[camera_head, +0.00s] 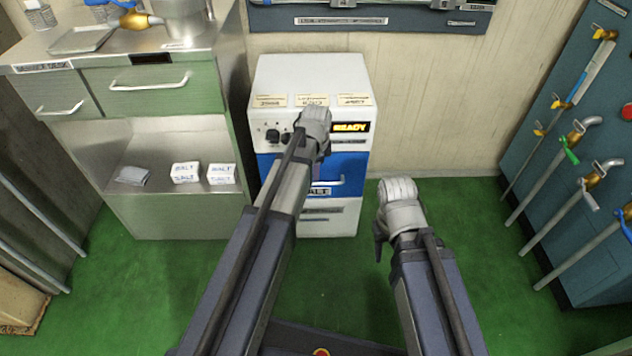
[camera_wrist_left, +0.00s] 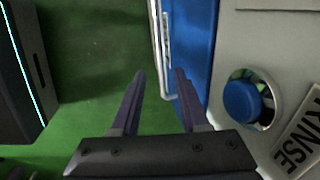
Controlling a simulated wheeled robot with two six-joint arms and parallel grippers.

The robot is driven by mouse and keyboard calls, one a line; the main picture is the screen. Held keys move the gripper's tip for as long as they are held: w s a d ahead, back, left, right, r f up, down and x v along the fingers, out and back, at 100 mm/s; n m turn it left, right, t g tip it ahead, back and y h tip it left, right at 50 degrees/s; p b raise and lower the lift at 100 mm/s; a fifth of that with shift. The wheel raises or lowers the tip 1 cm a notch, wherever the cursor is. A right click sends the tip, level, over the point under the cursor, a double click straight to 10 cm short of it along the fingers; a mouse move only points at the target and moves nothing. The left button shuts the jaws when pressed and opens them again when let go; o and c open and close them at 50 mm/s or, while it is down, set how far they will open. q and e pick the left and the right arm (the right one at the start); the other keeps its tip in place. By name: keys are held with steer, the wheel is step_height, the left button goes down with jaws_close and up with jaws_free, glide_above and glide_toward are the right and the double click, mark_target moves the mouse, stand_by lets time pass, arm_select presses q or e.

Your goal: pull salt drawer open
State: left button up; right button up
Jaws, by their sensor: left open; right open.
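A white machine (camera_head: 311,78) with a blue front panel (camera_head: 352,165) stands against the wall. The blue panel has a pale bar handle (camera_head: 341,182) and a small label that I cannot read clearly. My left gripper (camera_head: 317,128) is in front of the machine and hides part of it. In the left wrist view, that gripper (camera_wrist_left: 159,76) is open, and the handle (camera_wrist_left: 157,45) appears between its fingertips beside the blue panel (camera_wrist_left: 196,45). I cannot tell whether they touch. My right gripper (camera_head: 381,238) is open over the floor, right of the machine.
A steel counter with green drawers (camera_head: 152,90) stands at left, with white packets (camera_head: 186,172) marked SALT on its shelf. A white lower section (camera_head: 330,220) is below the blue panel. A blue tool rack (camera_head: 585,245) is at right. Green floor (camera_head: 480,260) is clear between.

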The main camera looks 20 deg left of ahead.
mark_target(316, 184)
arm_select(q)
steer(key=f+b, duration=0.3)
steer(key=f, duration=0.1)
steer(key=w+f+b, duration=0.1)
steer(key=f+b, duration=0.1)
steer(key=shift+w+a+f+b, duration=0.1)
steer(key=shift+a+f+b, duration=0.1)
steer(key=shift+b, duration=0.15)
jaws_close()
stand_by(1.1)
